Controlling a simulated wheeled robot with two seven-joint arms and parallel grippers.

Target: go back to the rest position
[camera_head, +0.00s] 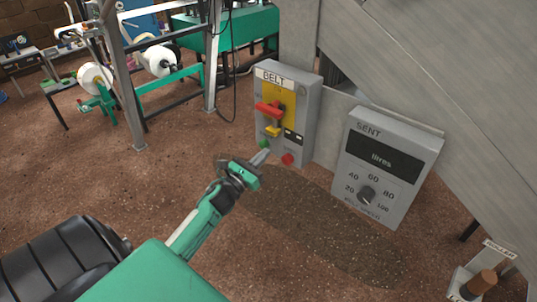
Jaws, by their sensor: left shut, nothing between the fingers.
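My left arm, green and white, reaches up from the bottom of the head view. Its gripper (263,158) is shut and empty. The fingertips are just in front of the lower part of the grey BELT box (301,115), close to its green button (264,143) and red button (288,159). I cannot tell whether they touch it. The box also bears a red handle (268,108) on a yellow plate. My right gripper is not in view.
A grey SENT litres panel (413,150) with a knob stands right of the BELT box. A ROLLER post (482,283) is at lower right. A metal frame with white rolls (157,60) stands at back left. The brown floor (160,185) between is open.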

